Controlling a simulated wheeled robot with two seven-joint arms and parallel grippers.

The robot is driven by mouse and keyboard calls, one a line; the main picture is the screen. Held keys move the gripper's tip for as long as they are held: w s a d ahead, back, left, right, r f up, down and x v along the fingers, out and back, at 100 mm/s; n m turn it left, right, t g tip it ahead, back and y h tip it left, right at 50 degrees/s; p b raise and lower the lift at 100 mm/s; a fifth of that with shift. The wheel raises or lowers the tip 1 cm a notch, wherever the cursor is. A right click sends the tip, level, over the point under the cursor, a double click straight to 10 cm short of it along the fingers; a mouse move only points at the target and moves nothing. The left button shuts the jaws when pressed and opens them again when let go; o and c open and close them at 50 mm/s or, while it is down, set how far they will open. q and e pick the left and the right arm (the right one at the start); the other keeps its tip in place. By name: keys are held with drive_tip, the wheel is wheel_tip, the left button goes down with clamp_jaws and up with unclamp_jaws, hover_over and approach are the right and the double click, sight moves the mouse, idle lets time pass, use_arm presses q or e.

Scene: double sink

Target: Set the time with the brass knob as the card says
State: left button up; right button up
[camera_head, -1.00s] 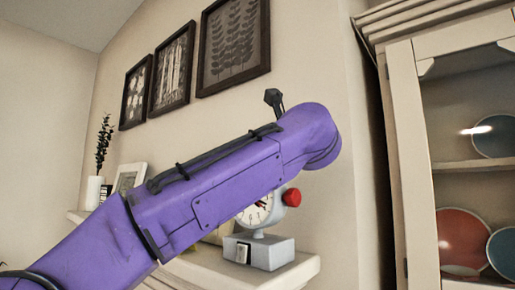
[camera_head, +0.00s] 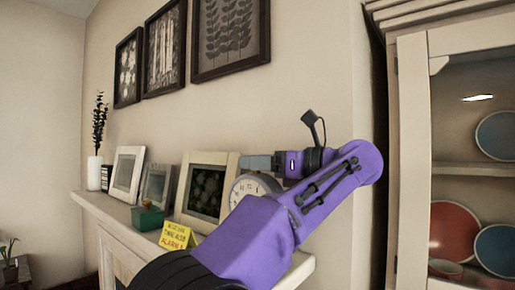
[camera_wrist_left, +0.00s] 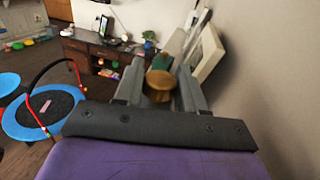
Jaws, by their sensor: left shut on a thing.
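The clock (camera_head: 250,186), with a round white dial, stands on the mantel shelf in the head view; my purple left arm covers its lower part and right side. My left gripper (camera_head: 260,163) is at the clock's upper edge, fingers pointing left. In the left wrist view the round brass knob (camera_wrist_left: 159,80) sits between the two fingers, and the gripper is shut on it. The knob is hidden in the head view. The yellow card (camera_head: 174,236) stands on the shelf left of my arm; its dark lettering is too small to read surely. My right gripper is out of view.
Picture frames (camera_head: 208,186) and a small green box (camera_head: 147,218) stand on the shelf left of the clock. A glass-fronted cabinet (camera_head: 411,165) with plates is at the right. The wall is close behind the shelf.

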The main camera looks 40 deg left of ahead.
use_arm(q)
drive_tip(key=shift+n+g, duration=0.3)
drive_tip(key=shift+g, duration=0.1)
drive_tip(key=shift+f, duration=0.1)
drive_tip(key=o, duration=1)
drive_tip(key=shift+a, duration=0.1)
drive_tip(key=shift+c, duration=0.2)
drive_tip(key=shift+a, duration=0.1)
drive_tip(key=p+v, duration=0.2)
drive_tip(key=v, duration=0.5)
drive_tip(key=shift+d+p, duration=0.3)
drive_tip(key=shift+p, duration=0.05)
drive_tip(key=shift+a, duration=0.1)
